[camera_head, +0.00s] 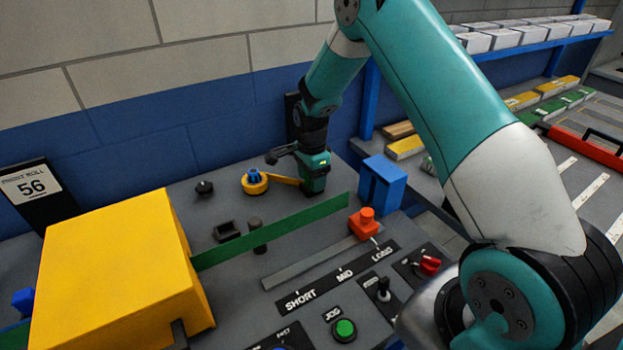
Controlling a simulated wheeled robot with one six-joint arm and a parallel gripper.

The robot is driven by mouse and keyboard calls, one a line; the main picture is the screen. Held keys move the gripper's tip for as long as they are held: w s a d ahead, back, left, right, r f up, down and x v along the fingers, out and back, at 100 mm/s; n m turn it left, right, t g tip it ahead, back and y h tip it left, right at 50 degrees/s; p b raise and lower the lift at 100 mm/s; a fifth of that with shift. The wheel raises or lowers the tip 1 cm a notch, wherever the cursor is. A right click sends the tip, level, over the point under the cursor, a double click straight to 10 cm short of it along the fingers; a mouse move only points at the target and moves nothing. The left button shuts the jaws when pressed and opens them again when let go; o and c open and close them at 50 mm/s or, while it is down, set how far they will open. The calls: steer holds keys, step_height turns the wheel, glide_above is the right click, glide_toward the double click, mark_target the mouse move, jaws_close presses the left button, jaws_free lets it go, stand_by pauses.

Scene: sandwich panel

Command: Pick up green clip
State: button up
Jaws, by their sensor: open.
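I cannot pick out a separate green clip in the head view. A long green strip (275,232) stands on edge across the grey panel, running from the yellow box (112,275) toward the blue block. My gripper (274,156) is small and dark at the end of my teal arm, above the back of the panel near the wall. It is open and I see nothing between its fingers. It is above and behind the yellow disc (255,187) with a blue knob. My teal wrist partly covers the disc's yellow lever (286,181).
A blue block (381,184) and an orange button (366,220) stand right of my wrist. A black knob, dark posts, a red switch (430,265) and a green jog button (344,329) rise from the panel. My upper arm covers the right side. Shelves stand behind.

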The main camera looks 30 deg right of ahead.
steer(key=c, duration=1)
steer(key=shift+r+b, duration=1.05)
steer(key=shift+r, duration=8.95)
